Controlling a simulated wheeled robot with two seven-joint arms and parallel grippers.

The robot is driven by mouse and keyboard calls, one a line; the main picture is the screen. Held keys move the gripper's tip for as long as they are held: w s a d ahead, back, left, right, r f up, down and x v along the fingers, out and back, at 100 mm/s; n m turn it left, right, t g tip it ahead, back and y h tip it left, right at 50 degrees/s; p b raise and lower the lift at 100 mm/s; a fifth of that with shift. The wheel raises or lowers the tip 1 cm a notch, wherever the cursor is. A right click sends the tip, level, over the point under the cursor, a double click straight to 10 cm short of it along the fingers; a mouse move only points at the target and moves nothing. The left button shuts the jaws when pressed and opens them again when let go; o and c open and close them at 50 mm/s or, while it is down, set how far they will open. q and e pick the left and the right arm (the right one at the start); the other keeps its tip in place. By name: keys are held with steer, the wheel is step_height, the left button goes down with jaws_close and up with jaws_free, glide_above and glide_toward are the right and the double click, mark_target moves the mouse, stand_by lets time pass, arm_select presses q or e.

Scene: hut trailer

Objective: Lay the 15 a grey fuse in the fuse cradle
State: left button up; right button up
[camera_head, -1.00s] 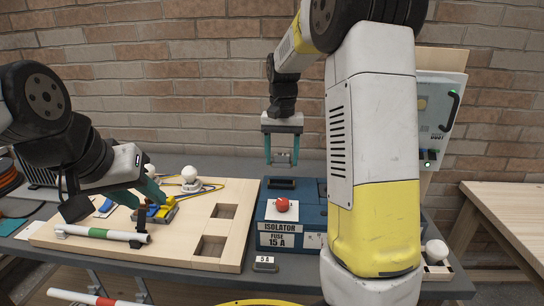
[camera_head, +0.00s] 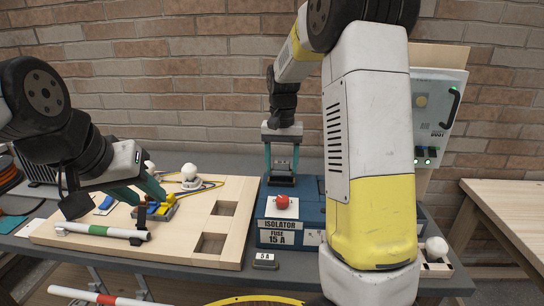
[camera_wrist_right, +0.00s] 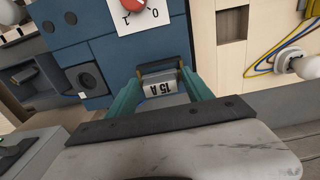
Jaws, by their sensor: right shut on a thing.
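My right gripper (camera_head: 282,176) points down over the back of the blue isolator box, its fingertips close to the top. In the right wrist view its teal fingers are shut on the grey fuse (camera_wrist_right: 159,87), marked 15 A. The fuse lies across between the fingertips, over the dark fuse cradle (camera_head: 281,182) behind the red knob. The fuse and fingers hide most of the cradle, and I cannot tell whether the fuse touches it. My left gripper (camera_head: 146,196) is at a yellow and blue block on the wooden board; its grip is unclear.
The isolator box (camera_head: 310,213) carries a red knob (camera_head: 282,202) on a white plate. A grey 5 A fuse (camera_head: 265,260) lies at the table's front edge. The wooden board (camera_head: 190,230) has square cutouts, wires and a white-and-green tube (camera_head: 100,232).

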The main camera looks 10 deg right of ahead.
mark_target(281, 170)
steer(key=shift+f, duration=1.5)
